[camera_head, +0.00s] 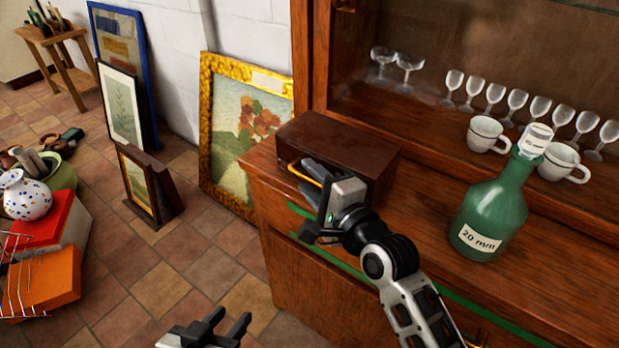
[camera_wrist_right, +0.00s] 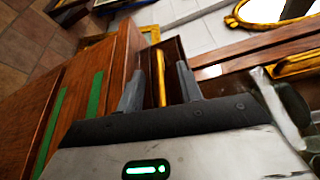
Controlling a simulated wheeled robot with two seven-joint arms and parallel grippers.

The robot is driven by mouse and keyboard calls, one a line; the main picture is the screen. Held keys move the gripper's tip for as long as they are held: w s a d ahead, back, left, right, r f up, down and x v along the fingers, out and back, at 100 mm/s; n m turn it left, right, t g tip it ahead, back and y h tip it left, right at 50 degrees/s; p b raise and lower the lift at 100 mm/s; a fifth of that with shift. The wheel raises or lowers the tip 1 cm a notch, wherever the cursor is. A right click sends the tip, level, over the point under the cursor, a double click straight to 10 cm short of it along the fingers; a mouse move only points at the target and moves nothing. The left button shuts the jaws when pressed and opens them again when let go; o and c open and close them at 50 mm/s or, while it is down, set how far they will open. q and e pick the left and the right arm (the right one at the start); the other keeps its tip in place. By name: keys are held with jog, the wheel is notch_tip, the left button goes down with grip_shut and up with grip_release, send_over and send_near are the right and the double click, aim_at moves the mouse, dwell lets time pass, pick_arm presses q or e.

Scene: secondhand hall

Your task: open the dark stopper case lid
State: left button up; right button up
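The dark stopper case (camera_head: 345,146) is a brown wooden box on the left end of the cabinet counter. Its lid looks shut. A brass handle (camera_head: 304,173) is at its front, partly hidden by my right gripper. My right gripper (camera_head: 308,180) is at the case's front with its fingers either side of the handle. In the right wrist view, the brass handle (camera_wrist_right: 161,78) shows between the spread fingertips (camera_wrist_right: 160,75), with gaps on both sides. My left gripper (camera_head: 232,326) is open and empty, low at the bottom edge, away from the case.
A green bottle (camera_head: 490,212) labelled "20 mm" with a stopper stands on the counter (camera_head: 420,215) to the right. Two white cups (camera_head: 486,134) and several small glasses (camera_head: 493,95) stand behind it. A gold-framed picture (camera_head: 238,135) leans at the wall left of the cabinet.

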jog(key=shift+w+a, duration=0.2)
jog(key=shift+w, duration=0.2)
jog(key=shift+c, duration=0.4)
